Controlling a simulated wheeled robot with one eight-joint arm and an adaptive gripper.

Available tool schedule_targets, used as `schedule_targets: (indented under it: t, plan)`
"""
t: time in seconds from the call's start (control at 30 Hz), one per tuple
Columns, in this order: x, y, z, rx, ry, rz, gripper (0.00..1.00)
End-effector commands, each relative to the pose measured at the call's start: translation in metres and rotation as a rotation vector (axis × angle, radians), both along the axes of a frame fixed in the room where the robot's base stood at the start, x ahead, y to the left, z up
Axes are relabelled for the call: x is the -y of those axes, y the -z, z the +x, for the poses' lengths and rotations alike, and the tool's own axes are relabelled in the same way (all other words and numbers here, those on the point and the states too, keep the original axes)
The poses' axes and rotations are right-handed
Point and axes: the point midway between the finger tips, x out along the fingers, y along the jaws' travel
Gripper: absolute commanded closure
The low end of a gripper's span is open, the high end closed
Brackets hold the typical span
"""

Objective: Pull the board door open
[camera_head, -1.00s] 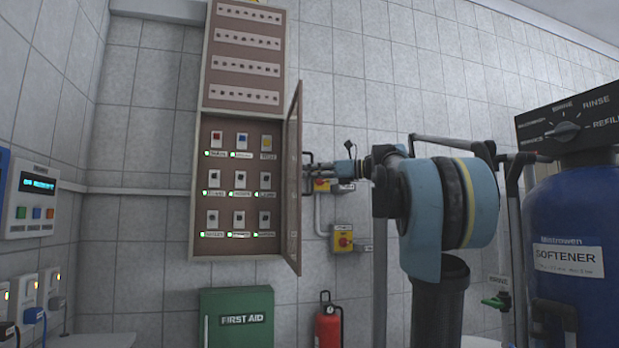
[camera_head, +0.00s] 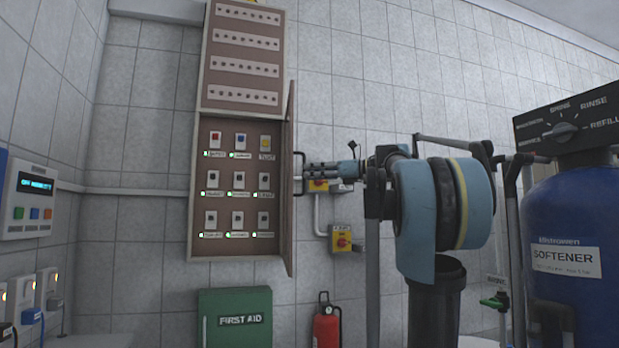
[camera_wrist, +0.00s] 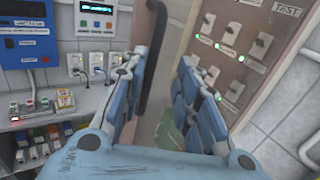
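The board door (camera_head: 290,190) stands open on the right side of the wall cabinet (camera_head: 196,190). It is nearly edge-on in the head view, with its breakers and lamps exposed. A dark bar handle (camera_head: 300,160) is on the door's right-hand face. My gripper (camera_head: 308,180) is to the right of the door, pointing left at the handle. Its fingers (camera_wrist: 162,85) are spread apart in the wrist view. Contact with the handle cannot be told.
A yellow switch box (camera_head: 342,238) and pipes are on the wall below my gripper. A green first aid box (camera_head: 236,318) and a red extinguisher (camera_head: 327,326) are lower down. The blue softener tank (camera_head: 570,250) stands at the right.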

Motion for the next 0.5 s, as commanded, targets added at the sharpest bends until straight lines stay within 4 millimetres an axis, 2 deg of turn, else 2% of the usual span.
schedule_targets:
  t: [0.5]
  plan:
    - [0.068,0.001,-0.02,-0.001,0.002,0.0,0.71]
